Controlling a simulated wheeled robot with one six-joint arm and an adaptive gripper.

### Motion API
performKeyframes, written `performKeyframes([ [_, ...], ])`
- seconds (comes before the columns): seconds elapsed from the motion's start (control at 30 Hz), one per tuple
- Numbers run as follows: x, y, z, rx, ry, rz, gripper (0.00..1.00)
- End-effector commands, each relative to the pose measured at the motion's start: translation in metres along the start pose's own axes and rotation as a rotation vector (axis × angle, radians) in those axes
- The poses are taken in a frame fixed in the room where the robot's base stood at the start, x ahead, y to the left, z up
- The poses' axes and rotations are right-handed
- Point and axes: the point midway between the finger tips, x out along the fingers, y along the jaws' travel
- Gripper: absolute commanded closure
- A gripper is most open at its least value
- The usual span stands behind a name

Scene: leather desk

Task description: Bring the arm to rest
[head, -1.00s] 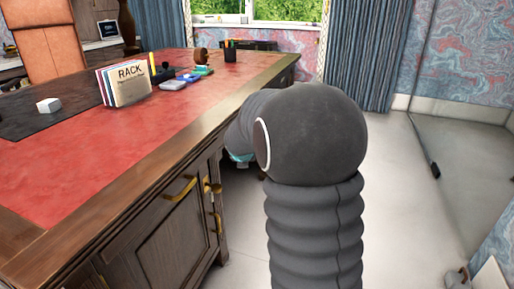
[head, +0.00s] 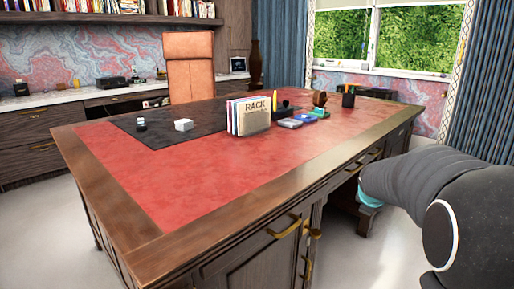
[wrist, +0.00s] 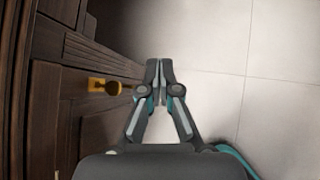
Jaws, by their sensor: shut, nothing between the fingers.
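My gripper (wrist: 159,82) shows in the wrist view with its two fingers together and nothing between them. It is beside the dark wooden front of the desk, above the pale tiled floor. A brass handle (wrist: 103,86) lies to the left of the fingertips, apart from them. In the head view my arm (head: 425,190) is folded at the right, beside the desk's right side. The gripper's fingers are hidden in the head view.
The floor (wrist: 240,100) right of the gripper is clear.

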Motion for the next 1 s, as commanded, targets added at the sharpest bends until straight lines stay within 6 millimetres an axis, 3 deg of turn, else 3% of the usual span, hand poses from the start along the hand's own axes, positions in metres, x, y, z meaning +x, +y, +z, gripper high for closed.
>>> performKeyframes([
  [0.27,0.002,-0.021,-0.045,0.623,0.106,-0.111,1.0],
  [0.47,-0.018,-0.035,-0.082,1.085,0.146,-0.222,1.0],
  [0.77,-0.081,-0.043,-0.143,1.755,0.15,-0.397,1.0],
  [1.0,-0.152,-0.047,-0.203,2.257,0.134,-0.539,1.0],
])
